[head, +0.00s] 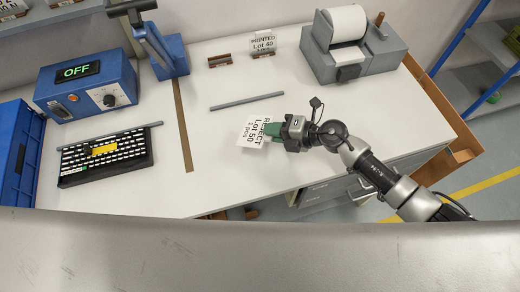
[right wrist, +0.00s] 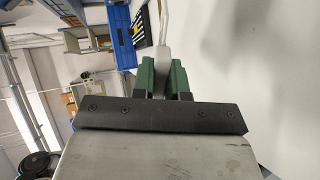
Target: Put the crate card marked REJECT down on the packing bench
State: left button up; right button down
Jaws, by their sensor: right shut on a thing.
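The white crate card (head: 257,133) is printed REJECT, Lot 50 and a pcs line that is too small to read surely. It is in the grip of my right gripper (head: 274,136), whose green fingers are shut on it. In the head view the card is over the white packing bench (head: 225,160), right of the brown strip; I cannot tell whether it touches the top. In the right wrist view the card (right wrist: 163,35) shows edge-on between the green fingers (right wrist: 162,78). My left gripper is not in view.
A black keyboard (head: 105,155) with a yellow piece on it lies at left, near a blue box reading OFF (head: 85,87). A grey bar (head: 246,101) lies behind the card. A PRINTED Lot 40 card (head: 263,42) and a grey printer (head: 355,62) stand at the back.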

aim_at(272, 152)
notch_tip(272, 152, down, 6)
jog(key=b, duration=0.5)
jog(key=shift+f, duration=0.2)
jog(key=shift+f+b, duration=0.5)
jog(key=c, duration=1.3)
grip_release()
jog(key=p+v, duration=0.2)
jog(key=v, duration=0.4)
jog(key=shift+s+d+r, duration=0.1)
jog(key=shift+d, duration=0.15)
jog(key=shift+v, duration=0.75)
